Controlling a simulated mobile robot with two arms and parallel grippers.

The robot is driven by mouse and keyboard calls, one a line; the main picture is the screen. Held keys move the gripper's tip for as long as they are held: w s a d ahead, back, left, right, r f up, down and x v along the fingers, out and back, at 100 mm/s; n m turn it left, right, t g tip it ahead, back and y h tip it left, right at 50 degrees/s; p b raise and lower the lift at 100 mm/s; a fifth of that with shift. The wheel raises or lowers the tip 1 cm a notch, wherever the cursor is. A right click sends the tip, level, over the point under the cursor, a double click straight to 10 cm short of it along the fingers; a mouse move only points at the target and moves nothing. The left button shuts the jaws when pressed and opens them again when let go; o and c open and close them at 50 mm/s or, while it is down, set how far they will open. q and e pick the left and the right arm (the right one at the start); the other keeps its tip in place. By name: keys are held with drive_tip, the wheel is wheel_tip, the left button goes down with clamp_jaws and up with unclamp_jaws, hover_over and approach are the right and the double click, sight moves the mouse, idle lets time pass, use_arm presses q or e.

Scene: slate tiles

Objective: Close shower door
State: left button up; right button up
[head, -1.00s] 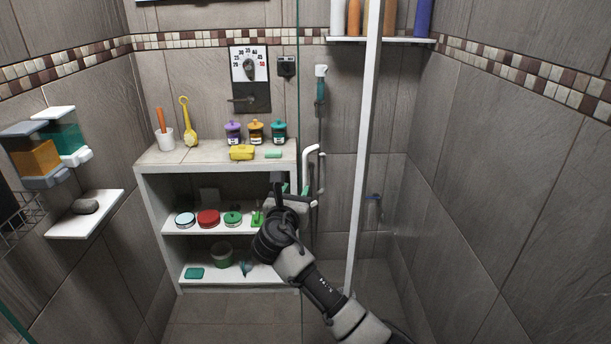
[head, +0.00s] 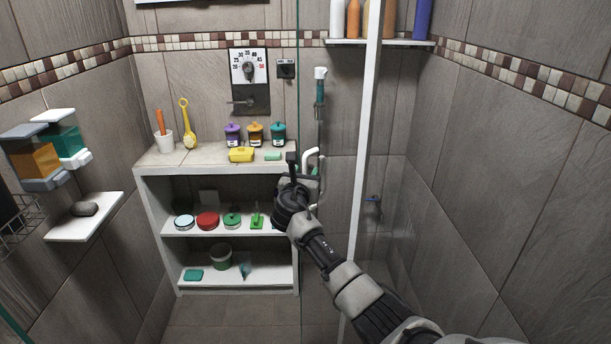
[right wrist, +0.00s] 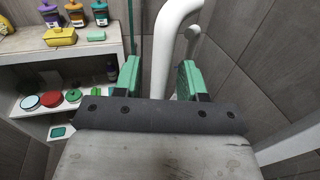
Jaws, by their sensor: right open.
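The glass shower door has a green edge (head: 299,90) and a white upright frame bar (head: 360,150) to its right. Its white curved handle (head: 309,158) is partly hidden behind my right gripper (head: 304,170) in the head view. In the right wrist view the handle (right wrist: 166,50) runs up between the two green finger pads of my right gripper (right wrist: 160,80). The fingers are apart, with a gap on either side of the bar. I cannot tell how deep the bar sits between them. My left gripper is not in view.
A white shelf unit (head: 148,210) with jars, tins and sponges stands left of the gripper. A high shelf (head: 400,43) holds bottles. Soap dispensers (head: 40,158) and a small shelf (head: 65,228) are on the left wall. The floor right of the unit looks clear.

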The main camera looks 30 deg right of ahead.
clamp_jaws()
drive_tip(key=shift+a, duration=0.1)
